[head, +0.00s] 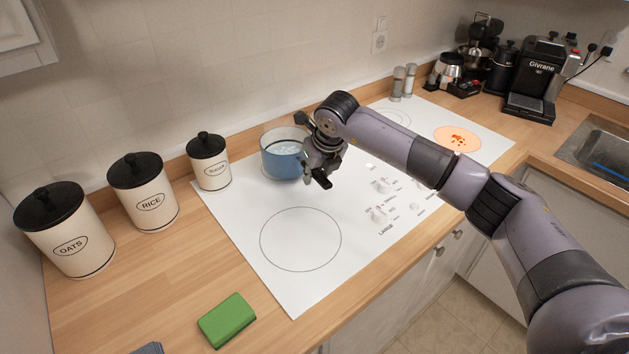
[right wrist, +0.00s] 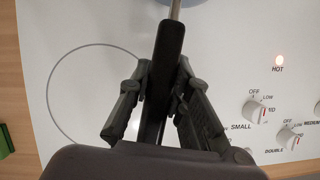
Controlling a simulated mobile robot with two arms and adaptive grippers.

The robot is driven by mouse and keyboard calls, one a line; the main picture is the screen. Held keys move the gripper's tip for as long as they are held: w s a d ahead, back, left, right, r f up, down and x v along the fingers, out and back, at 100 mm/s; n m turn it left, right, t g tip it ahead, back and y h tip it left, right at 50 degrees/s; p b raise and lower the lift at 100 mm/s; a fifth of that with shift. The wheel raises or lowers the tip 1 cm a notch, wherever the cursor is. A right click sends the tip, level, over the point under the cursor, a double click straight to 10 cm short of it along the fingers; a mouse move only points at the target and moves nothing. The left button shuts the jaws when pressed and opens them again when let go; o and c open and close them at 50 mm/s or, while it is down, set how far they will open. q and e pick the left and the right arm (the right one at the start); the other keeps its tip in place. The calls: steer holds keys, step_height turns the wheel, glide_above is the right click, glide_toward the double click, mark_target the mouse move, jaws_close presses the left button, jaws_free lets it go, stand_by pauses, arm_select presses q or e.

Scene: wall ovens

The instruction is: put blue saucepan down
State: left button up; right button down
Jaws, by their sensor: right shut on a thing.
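The blue saucepan (head: 283,160) is at the back left of the white cooktop (head: 255,213), with clear liquid or ice-like contents inside. It looks upright; whether its base touches the glass I cannot tell. My right gripper (head: 319,172) is beside the pan on its right. In the right wrist view, my right gripper (right wrist: 160,105) is shut around the pan's dark handle (right wrist: 171,50), and a bit of the blue pan shows at the top edge. My left gripper is not in view.
An empty burner ring (head: 300,239) lies in front of the pan. An orange glowing burner (head: 457,139) is at the far right. Canisters (head: 143,192) stand on the left, a green sponge (head: 227,320) in front. Control knobs (head: 380,215) line the cooktop's right side.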

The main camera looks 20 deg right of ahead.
steer(key=shift+w+f, duration=0.1)
steer(key=shift+f, duration=1.3)
steer(key=c, duration=1.5)
jaws_free()
steer(key=shift+f, duration=0.1)
steer(key=shift+o, duration=0.2)
steer(key=b+v, duration=0.3)
steer(key=v, duration=0.8)
steer(key=shift+s+r, duration=0.3)
steer(key=shift+r, duration=0.25)
